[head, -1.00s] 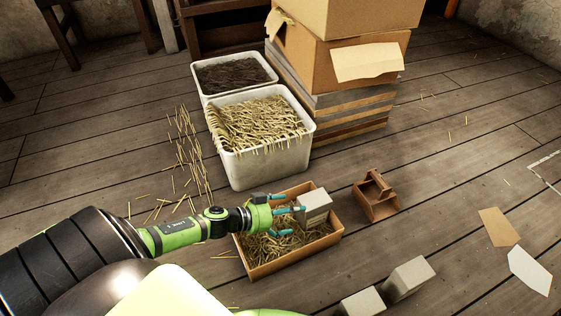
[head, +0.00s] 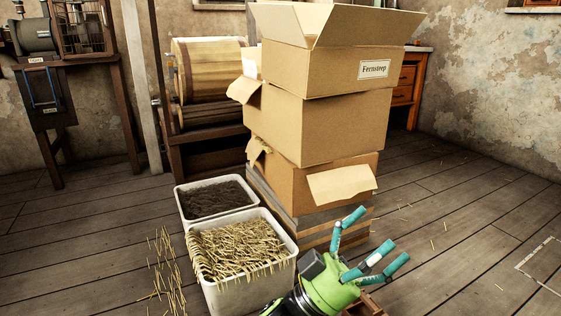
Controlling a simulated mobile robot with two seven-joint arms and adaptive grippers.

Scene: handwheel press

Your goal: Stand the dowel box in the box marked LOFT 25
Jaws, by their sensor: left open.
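My left gripper (head: 374,234) is at the lower middle of the head view, in front of the stack of cartons. Its teal fingers are spread, pointing up and right, with nothing between them. No dowel box can be made out in the view now. No LOFT 25 mark can be read on any box here. The top carton (head: 325,72) is open and its label reads "Fernsteep". My right gripper is not in view.
A white tub of straw (head: 240,292) and a tub of dark material (head: 179,207) stand left of the gripper. Below the top carton are a middle carton (head: 320,130) and a lower carton (head: 285,187) with a hanging flap. The floor at right is mostly clear.

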